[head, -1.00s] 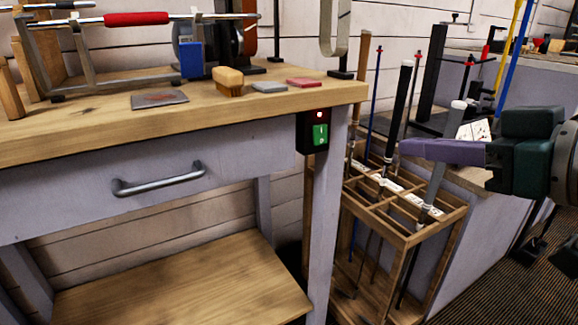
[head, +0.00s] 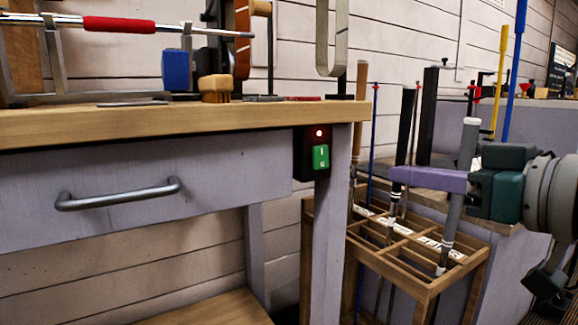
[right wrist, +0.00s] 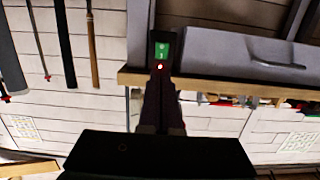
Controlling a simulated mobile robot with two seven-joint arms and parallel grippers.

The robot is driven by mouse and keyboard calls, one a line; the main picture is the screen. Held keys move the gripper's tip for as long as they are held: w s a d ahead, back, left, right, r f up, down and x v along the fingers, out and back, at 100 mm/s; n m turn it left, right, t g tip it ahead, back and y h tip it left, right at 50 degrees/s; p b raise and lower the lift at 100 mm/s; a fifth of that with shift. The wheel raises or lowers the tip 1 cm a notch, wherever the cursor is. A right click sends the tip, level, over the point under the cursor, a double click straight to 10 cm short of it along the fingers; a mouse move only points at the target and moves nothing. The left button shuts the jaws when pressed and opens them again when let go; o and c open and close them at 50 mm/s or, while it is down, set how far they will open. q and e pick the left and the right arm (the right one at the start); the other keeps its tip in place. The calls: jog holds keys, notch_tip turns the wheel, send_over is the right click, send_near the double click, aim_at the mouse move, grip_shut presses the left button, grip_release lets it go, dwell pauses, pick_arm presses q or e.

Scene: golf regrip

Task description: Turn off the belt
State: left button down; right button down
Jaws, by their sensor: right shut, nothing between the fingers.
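The switch box (head: 312,165) is black and sits under the right end of the workbench, by its leg. It has a green rocker (head: 320,157) and a lit red lamp (head: 319,133). In the right wrist view the green rocker (right wrist: 162,50) is straight ahead of the fingers, with the lamp glowing beside it. My right gripper (head: 393,175), with purple fingers, is shut and empty, to the right of the switch and apart from it. It also shows in the right wrist view (right wrist: 160,82). An upright machine with an orange-brown band (head: 242,40), possibly the belt, stands on the bench. My left gripper is not in view.
The workbench (head: 200,122) has a drawer handle (head: 118,194) at its front. A wooden rack (head: 400,262) with several clubs stands right of the bench leg, below my right gripper. A red-gripped club (head: 118,24) lies across stands on the bench.

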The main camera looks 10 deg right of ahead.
aim_at(324, 163)
jog(key=b+x, duration=0.5)
jog(key=x, duration=0.7)
jog(key=shift+w+a+f, duration=0.1)
jog(key=shift+w+a, duration=0.05)
jog(key=shift+w, duration=0.05)
jog(key=shift+w+a+b, duration=0.25)
jog(key=shift+w+b, duration=0.15)
jog(key=shift+w, duration=0.25)
